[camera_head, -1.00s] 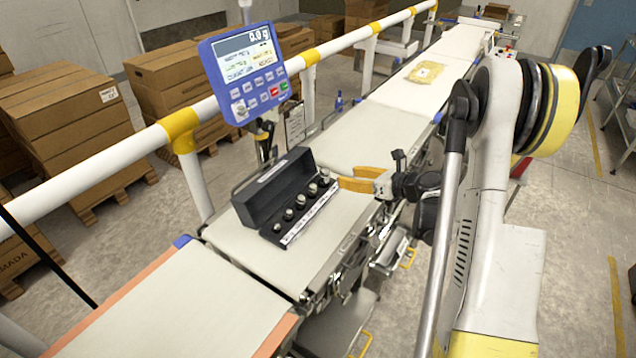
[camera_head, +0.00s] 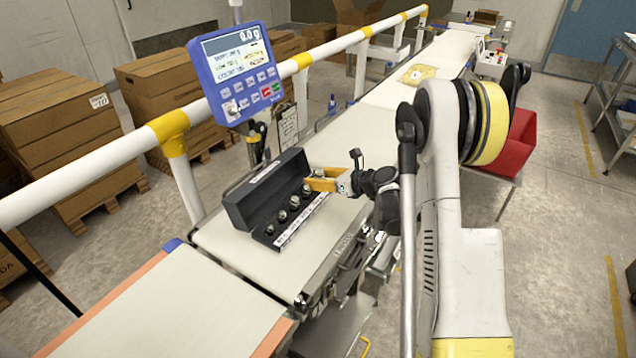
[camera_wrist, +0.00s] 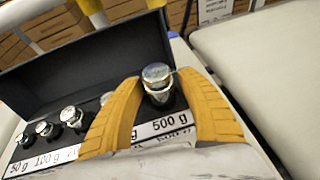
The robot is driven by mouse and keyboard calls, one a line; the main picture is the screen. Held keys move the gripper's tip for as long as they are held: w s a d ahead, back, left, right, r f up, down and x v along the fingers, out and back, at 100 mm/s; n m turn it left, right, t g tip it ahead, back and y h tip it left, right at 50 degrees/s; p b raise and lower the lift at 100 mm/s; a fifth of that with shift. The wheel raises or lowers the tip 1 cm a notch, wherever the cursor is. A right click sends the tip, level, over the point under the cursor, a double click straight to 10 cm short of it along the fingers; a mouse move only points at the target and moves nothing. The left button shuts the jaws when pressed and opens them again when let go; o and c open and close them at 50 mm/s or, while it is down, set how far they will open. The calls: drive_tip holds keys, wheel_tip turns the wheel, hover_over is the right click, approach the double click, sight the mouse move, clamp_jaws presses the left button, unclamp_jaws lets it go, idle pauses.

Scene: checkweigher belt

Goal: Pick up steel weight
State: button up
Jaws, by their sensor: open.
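The steel weights stand in a row in an open black case (camera_head: 235,213) on the weighing belt. The largest steel weight (camera_wrist: 157,84), at the 500 g label, sits upright in its slot at the case's right end in the wrist view. My gripper (camera_wrist: 160,98) is open, with its orange fingers on either side of this weight; I cannot tell whether they touch it. In the head view my gripper (camera_head: 312,180) is at the case's far end and hides this weight. Smaller weights (camera_wrist: 70,115) stand to the left in the wrist view.
A blue display (camera_head: 240,75) reading 0.0 g stands behind the case, beside a white rail (camera_head: 95,172). The case's raised lid (camera_wrist: 80,55) stands behind the weights. The belt (camera_head: 350,140) beyond is clear up to a yellow packet (camera_head: 418,74).

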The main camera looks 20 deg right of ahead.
drive_tip(key=shift+r, duration=0.1)
clamp_jaws()
